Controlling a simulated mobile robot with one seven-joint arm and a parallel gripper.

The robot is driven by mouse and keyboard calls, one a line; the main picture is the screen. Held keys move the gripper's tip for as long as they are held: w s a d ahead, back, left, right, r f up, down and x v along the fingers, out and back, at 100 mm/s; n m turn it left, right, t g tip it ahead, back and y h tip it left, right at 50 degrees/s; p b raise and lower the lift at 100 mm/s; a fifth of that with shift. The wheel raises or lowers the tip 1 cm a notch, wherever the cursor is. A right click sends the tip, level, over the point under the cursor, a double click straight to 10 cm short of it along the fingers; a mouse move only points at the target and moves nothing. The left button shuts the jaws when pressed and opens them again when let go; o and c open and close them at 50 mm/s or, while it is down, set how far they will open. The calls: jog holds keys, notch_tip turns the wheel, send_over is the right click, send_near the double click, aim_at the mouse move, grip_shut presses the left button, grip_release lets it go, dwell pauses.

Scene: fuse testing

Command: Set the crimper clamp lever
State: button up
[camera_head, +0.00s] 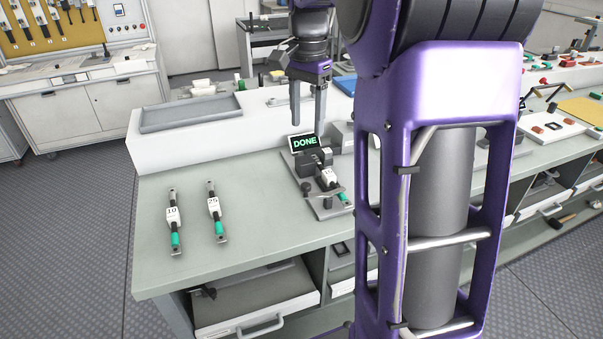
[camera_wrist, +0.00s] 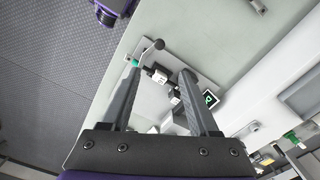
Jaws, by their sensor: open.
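The crimper (camera_head: 322,205) is a grey base plate with dark blocks on the bench. A small screen (camera_head: 304,142) at its back reads "DONE" in green. A white-labelled fuse (camera_head: 329,177) with a green end lies in it; its label is unclear. In the wrist view a thin lever (camera_wrist: 149,48) with a round knob stands out at the plate's far edge. My gripper (camera_head: 308,124) is open and empty, pointing down above the back of the crimper. In the wrist view its fingers (camera_wrist: 160,72) frame the crimper with a gap between them. Contact is not visible.
Two fuses, labelled 10 (camera_head: 173,215) and 25 (camera_head: 213,206), lie on the bench (camera_head: 255,215) at the left. A raised white ledge with a grey tray (camera_head: 190,113) runs behind. My purple arm hides the bench right of the crimper. The bench between fuses and crimper is clear.

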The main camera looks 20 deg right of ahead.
aim_at(307, 184)
notch_tip(307, 184, down, 17)
jog(key=b, duration=0.3)
jog(key=shift+s+f, duration=0.1)
jog(key=shift+f, duration=0.05)
grip_shut()
